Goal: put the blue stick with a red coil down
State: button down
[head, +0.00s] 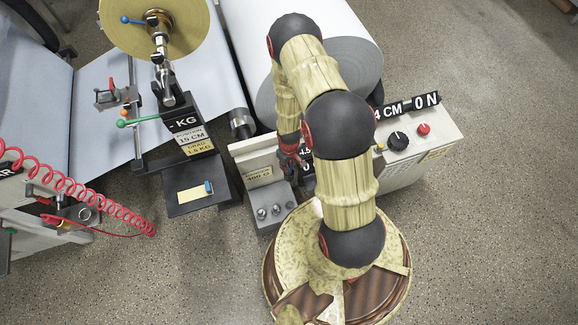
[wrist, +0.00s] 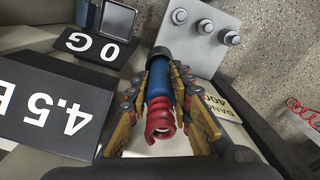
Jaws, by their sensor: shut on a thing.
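The blue stick with a red coil (wrist: 158,102) is between the fingers of my gripper (wrist: 165,92) in the wrist view. Its blue shaft points away from the camera, with a dark tip at the far end, and the red coil is at the near end. The gripper is shut on it. In the head view my gripper (head: 290,158) is mostly hidden by my arm, beside the grey box with knobs (head: 268,206); the stick cannot be made out there. I cannot tell whether the stick touches the surface below it.
A "4.5" display (wrist: 52,106) and a "0 G" scale display (wrist: 95,47) stand close to the gripper. A control box (head: 405,145) is to the right. A black stand (head: 200,205) and a large roll (head: 345,70) are nearby. Open floor lies at the right.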

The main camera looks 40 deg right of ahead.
jog(key=c, duration=1.9)
grip_release()
jog(key=shift+f, duration=0.1)
notch_tip(320, 180, up, 12)
jog(key=p, duration=0.7)
jog(key=shift+w+r, duration=0.1)
jog(key=shift+r, duration=0.25)
jog(key=w+r+t, duration=0.1)
jog(key=w+r, duration=0.2)
jog(key=r, duration=0.5)
jog(key=w+r, duration=0.3)
jog(key=r, duration=0.5)
jog(key=s+a+r+t+h, duration=0.1)
jog(key=a+r, duration=0.1)
jog(key=r, duration=0.9)
jog(key=a+r+t, duration=0.1)
jog(key=a+r, duration=0.2)
jog(key=r, duration=0.8)
jog(key=s+a+r+t, duration=0.1)
jog(key=s+a+r, duration=0.1)
jog(key=s+r, duration=0.4)
jog(key=s+a+r, duration=0.2)
jog(key=s+r, duration=0.3)
jog(key=r, duration=0.1)
jog(key=s+a+r+m+t+y, duration=0.1)
jog(key=s+a+r, duration=0.2)
jog(key=s+r, duration=0.3)
jog(key=shift+s+r+t, duration=0.2)
jog(key=shift+s+t, duration=0.1)
